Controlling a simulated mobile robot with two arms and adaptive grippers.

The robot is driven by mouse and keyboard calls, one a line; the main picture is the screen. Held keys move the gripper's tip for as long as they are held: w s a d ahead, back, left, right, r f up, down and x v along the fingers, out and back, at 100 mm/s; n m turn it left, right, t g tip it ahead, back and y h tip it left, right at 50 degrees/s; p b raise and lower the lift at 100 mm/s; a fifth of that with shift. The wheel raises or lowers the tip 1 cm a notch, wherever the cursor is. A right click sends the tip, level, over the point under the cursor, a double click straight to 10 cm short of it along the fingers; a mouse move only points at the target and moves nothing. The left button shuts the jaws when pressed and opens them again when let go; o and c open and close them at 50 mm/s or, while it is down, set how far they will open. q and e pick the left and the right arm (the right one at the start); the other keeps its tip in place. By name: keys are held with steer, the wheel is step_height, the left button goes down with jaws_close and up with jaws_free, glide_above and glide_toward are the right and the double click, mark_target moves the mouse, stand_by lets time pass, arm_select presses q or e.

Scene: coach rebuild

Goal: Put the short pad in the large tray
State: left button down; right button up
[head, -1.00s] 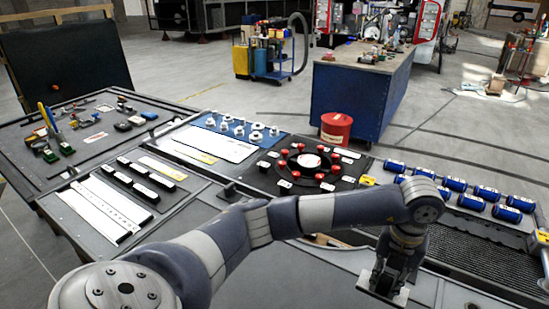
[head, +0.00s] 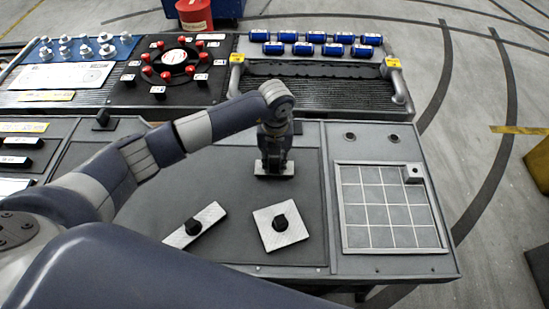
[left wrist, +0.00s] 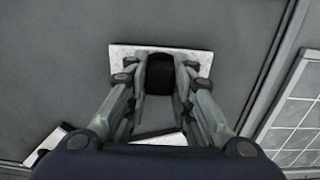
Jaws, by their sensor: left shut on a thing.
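A light, speckled rectangular pad with a black knob, which I take for the short pad (head: 285,171), is under my left gripper (head: 273,160). The gripper is shut on its knob from above. In the left wrist view the fingers of my left gripper (left wrist: 160,80) close around the black knob, with the short pad (left wrist: 122,58) crosswise below. I cannot tell whether the pad touches the dark surface. A flat tray with a light grid (head: 348,222) lies to the right of the gripper, likely the large tray. My right gripper is out of view.
A longer pad (head: 210,215) and a square pad (head: 265,215), both knobbed, lie on the dark panel (head: 240,250) nearer me. A small block (head: 412,173) sits at the grid tray's far right corner. Blue cans (head: 302,48) and a handled ribbed tray (head: 350,92) stand behind.

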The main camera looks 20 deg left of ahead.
mark_target(275, 161)
arm_select(q)
steer(key=c, duration=1.4)
jaws_free()
steer(key=shift+f, duration=0.1)
steer(key=shift+o, duration=0.2)
steer(key=shift+r, duration=0.2)
steer(key=shift+r+b, duration=0.3)
steer(key=shift+r, duration=0.05)
step_height(275, 161, up, 11)
steer(key=b, duration=0.3)
steer(key=shift+d+r, duration=0.1)
